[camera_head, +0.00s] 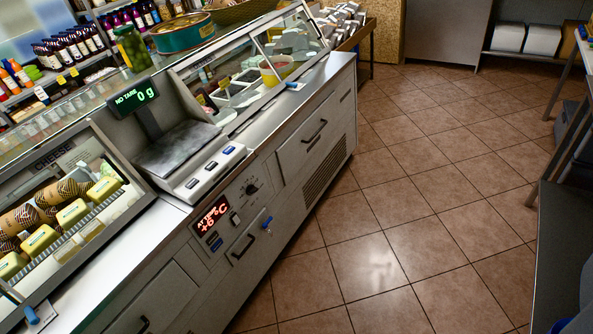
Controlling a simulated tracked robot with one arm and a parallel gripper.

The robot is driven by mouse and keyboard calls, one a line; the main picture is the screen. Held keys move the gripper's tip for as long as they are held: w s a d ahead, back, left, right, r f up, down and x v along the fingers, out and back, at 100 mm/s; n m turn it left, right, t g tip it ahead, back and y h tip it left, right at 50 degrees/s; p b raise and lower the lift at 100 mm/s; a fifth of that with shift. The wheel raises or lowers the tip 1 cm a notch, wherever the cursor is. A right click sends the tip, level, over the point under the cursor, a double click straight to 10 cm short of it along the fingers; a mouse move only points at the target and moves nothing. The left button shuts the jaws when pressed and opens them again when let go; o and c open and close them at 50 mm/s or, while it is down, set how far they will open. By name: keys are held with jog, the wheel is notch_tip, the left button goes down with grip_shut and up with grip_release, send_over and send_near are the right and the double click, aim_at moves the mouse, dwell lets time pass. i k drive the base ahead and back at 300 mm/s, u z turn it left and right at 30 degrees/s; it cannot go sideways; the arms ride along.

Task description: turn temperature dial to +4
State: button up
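The temperature dial (251,188) is a small dark round knob on the front panel of the deli counter, right of centre-left in the head camera view. Its pointer is too small to read. Left of it a red display (212,215) reads about "AT TEMP +6 °C". Small buttons (235,218) sit between and below them. My gripper is not visible in this view, and nothing is seen touching the dial.
The counter front (318,185) has drawers with dark handles and a vent grille. A scale (177,150) showing 0 g stands on top. Tiled floor (420,200) in front is clear. A dark bench (560,245) stands at the right edge.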

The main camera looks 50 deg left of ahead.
aim_at(251, 189)
jog(key=u, duration=0.25)
jog(key=i, duration=1.25)
jog(key=u, duration=0.95)
jog(key=i, duration=0.5)
jog(key=u, duration=0.3)
jog(key=k, duration=0.5)
jog(key=u, duration=0.25)
jog(key=i, duration=0.5)
jog(key=z, duration=0.15)
